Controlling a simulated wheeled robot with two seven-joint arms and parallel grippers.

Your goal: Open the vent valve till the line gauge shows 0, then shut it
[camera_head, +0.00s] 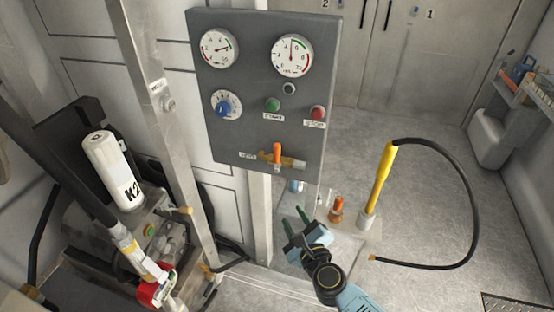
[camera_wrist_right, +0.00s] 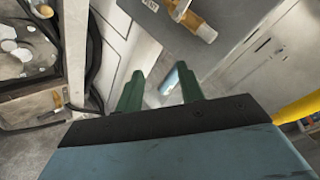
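The vent valve (camera_head: 277,155) is a brass fitting with an orange lever, low on the grey panel (camera_head: 230,140). Its lever stands upright across the horizontal brass body. Its brass end (camera_wrist_right: 205,32) shows at the top of the right wrist view. Two round gauges sit at the panel's top: a left gauge (camera_head: 219,49) and a right gauge (camera_head: 292,54). The right gauge's needle points about straight up; I cannot read which is the line gauge. My right gripper (camera_head: 300,219) is open and empty, below the panel and apart from the valve; its green fingers (camera_wrist_right: 162,88) show spread. My left gripper is not in view.
A blue knob (camera_head: 223,109), a green button (camera_head: 272,104) and a red button (camera_head: 317,113) are on the panel. A yellow handle (camera_head: 381,180) with a black hose stands at right. A white cylinder (camera_head: 113,170) and machinery are at left. Open floor lies at right.

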